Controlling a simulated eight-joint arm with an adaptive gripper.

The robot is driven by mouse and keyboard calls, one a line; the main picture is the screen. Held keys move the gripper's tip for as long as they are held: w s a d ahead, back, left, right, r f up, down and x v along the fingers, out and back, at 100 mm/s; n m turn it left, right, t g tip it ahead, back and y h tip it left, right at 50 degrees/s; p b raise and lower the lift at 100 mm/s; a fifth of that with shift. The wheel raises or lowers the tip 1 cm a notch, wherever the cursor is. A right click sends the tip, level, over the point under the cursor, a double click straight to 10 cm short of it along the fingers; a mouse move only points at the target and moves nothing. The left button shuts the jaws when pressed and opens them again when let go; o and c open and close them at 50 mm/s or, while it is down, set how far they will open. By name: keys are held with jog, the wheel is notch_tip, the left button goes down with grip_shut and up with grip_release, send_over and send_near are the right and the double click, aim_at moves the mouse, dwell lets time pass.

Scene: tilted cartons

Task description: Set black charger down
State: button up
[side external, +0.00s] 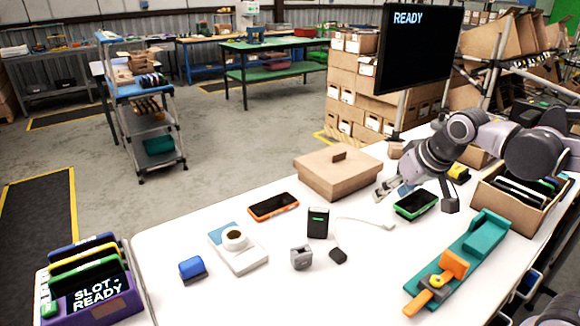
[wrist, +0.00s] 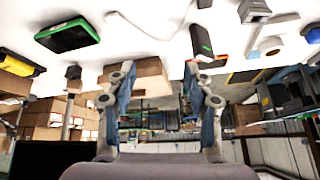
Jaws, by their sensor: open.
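The black charger (side external: 318,222), a dark block with a small green light, stands on the white table near its middle. It also shows in the wrist view (wrist: 202,42), near the tip of the right finger in the picture but lying beyond it. A white cable (side external: 362,221) runs on the table beside it. My gripper (side external: 382,188) is to the right of and behind the charger, above the table, with nothing between its fingers. In the wrist view my gripper (wrist: 159,78) has its two fingers spread wide apart.
A closed cardboard box (side external: 338,174) stands behind the charger. A green-edged device (side external: 415,204) lies under my arm.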

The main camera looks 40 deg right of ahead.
jog(key=s+a+f+n+t+y, duration=0.1)
jog(key=s+a+f+n, duration=0.2)
jog(key=s+a+f, duration=0.1)
jog(key=shift+s+f, duration=0.25)
jog(key=shift+s, duration=0.5)
